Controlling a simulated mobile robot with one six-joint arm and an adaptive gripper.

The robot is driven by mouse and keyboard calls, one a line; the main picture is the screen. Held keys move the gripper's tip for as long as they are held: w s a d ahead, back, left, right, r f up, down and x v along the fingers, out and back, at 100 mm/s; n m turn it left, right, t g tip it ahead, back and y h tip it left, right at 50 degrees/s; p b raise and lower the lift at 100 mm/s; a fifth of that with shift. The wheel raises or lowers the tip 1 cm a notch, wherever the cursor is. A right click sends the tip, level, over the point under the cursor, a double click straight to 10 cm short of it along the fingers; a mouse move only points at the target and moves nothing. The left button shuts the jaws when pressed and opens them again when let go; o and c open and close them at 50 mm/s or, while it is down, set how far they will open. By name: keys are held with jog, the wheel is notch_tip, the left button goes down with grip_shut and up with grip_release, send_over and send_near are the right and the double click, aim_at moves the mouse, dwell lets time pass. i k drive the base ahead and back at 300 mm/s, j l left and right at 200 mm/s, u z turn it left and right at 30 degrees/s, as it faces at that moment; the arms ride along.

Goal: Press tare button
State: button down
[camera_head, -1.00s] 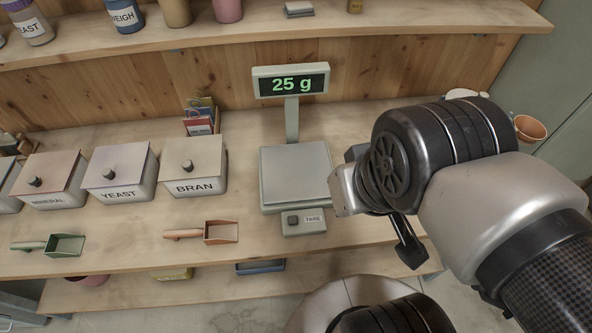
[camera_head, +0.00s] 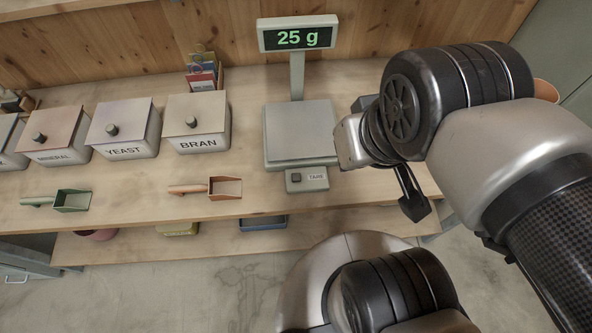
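The tare button (camera_head: 296,178) is a small dark square on the grey control block at the front of the scale, beside a "TARE" label. The scale's pan (camera_head: 300,130) is flat and looks empty. Its raised display (camera_head: 297,37) reads "25 g" in green. My arm comes in from the right, and my gripper (camera_head: 413,200) hangs to the right of the scale, apart from the button. Only a dark part of the gripper shows below the wrist; its fingertips are not clear, so I cannot tell whether it is open.
Lidded bins marked MINERAL (camera_head: 59,137), YEAST (camera_head: 124,128) and BRAN (camera_head: 196,124) stand left of the scale. A green scoop (camera_head: 72,201) and an orange scoop (camera_head: 225,188) lie near the bench's front edge. An orange cup (camera_head: 545,91) is partly hidden behind my arm.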

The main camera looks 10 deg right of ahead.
aim_at(296, 178)
jog(key=k+j+z, duration=0.1)
jog(key=j, duration=0.25)
jog(key=k+j, duration=0.1)
jog(key=j, duration=0.2)
jog(key=j+z, duration=0.15)
jog(key=j, duration=0.2)
jog(key=k+j, duration=0.2)
jog(key=i+j+z, duration=0.05)
jog(key=j, duration=0.05)
